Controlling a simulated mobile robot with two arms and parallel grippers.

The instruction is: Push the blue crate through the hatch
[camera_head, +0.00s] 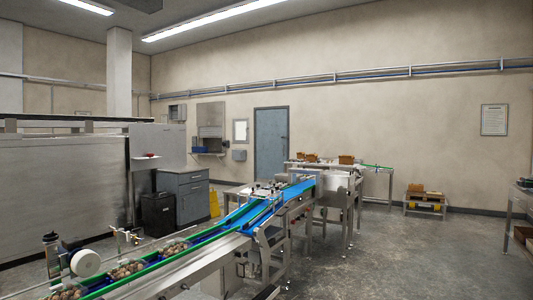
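A small blue crate (199,150) sits far off, on a ledge at the back wall. The ledge is at the foot of the hatch (210,115), a grey framed opening or panel in the wall. The crate is at the left part of the ledge. It is too small to tell what is in it or how far the hatch is open. Neither of my grippers shows in the head view.
A steel partition (60,185) stands left. Floor (400,260) at right is clear.

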